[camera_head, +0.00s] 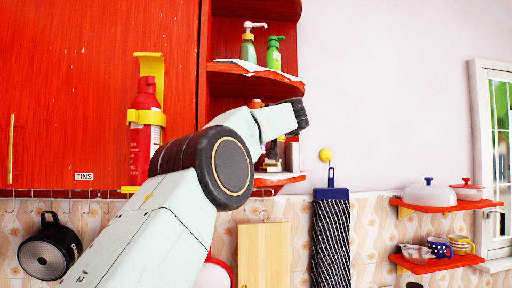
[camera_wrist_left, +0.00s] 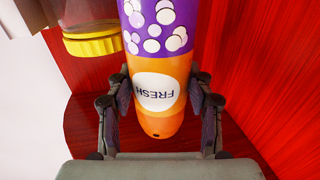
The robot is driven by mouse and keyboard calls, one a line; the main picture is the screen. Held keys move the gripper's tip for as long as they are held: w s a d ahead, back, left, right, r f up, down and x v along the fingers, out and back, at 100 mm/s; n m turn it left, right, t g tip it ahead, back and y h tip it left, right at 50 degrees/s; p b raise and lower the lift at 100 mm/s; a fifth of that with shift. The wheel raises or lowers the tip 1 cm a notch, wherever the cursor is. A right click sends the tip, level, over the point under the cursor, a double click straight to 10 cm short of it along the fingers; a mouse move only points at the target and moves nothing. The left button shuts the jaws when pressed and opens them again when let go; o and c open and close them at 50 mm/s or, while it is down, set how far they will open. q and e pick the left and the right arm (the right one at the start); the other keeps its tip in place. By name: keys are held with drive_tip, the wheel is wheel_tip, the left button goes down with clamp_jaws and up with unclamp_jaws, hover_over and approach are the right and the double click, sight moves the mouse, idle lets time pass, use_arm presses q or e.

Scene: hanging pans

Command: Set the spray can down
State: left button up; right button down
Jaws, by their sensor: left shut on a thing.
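The spray can (camera_wrist_left: 160,60) is purple with white dots and has an orange end with a round label reading FRESH. In the left wrist view it stands between the two fingers of my left gripper (camera_wrist_left: 160,102), which is shut on its orange part. The label appears upside down there. The can's other end runs out of the top of the frame. In the head view my left gripper (camera_head: 297,117) is at the open red shelf unit, and my arm hides part of the shelf. My right gripper is not in view.
A jar with a yellow lid (camera_wrist_left: 92,46) is close beside the can. A dark bottle (camera_head: 272,160) stands on the lower shelf (camera_head: 278,180). Pump bottles (camera_head: 248,48) stand on the shelf above. A red extinguisher (camera_head: 145,125) hangs on the cabinet door at left.

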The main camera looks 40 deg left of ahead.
use_arm(q)
drive_tip(key=shift+s+f, duration=0.25)
drive_tip(key=shift+f, duration=0.65)
drive_tip(key=shift+w+f, duration=0.3)
drive_tip(key=shift+f, duration=0.15)
wheel_tip(320, 180, down, 2)
drive_tip(key=shift+w, duration=0.1)
drive_tip(key=shift+f, duration=0.35)
drive_tip(key=shift+s+a+f, duration=0.2)
drive_tip(key=shift+s+f, duration=0.1)
drive_tip(key=shift+s, duration=0.05)
